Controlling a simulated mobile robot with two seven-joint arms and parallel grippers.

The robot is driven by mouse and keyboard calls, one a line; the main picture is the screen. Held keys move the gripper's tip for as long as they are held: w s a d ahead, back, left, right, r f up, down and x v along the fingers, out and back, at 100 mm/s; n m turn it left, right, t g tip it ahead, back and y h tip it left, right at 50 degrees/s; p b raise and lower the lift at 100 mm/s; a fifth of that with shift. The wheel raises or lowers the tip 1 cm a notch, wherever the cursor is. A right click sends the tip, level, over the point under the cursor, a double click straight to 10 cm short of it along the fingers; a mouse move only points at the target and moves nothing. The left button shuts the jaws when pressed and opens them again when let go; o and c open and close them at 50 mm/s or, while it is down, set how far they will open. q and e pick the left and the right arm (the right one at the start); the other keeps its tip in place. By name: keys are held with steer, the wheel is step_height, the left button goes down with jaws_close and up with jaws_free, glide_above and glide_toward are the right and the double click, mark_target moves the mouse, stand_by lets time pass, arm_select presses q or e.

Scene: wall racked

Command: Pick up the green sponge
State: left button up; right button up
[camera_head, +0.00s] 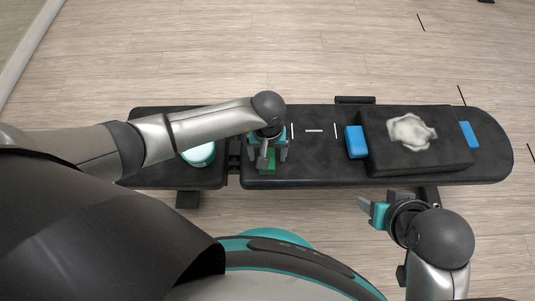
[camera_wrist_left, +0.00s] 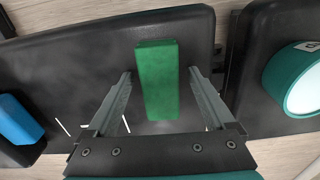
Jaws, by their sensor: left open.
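The green sponge (camera_wrist_left: 157,82) is a green block on the black padded bench (camera_head: 315,172). In the left wrist view it lies between the two fingers of my left gripper (camera_wrist_left: 160,75), with a gap on each side. In the head view my left gripper (camera_head: 267,155) is over the bench, pointing down, and hides most of the sponge (camera_head: 266,160). My left gripper is open and empty. My right gripper (camera_head: 371,210) is off the near side of the bench, away from the sponge; its finger gap is not clear.
A teal round container with a white top (camera_head: 199,155) is left of my left gripper and shows in the wrist view (camera_wrist_left: 301,76). A blue block (camera_head: 355,142) and a black box with a crumpled grey-white cloth (camera_head: 411,132) are to the right. Bench between is clear.

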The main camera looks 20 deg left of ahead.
arm_select(q)
steer(key=shift+c, duration=0.4)
jaws_close()
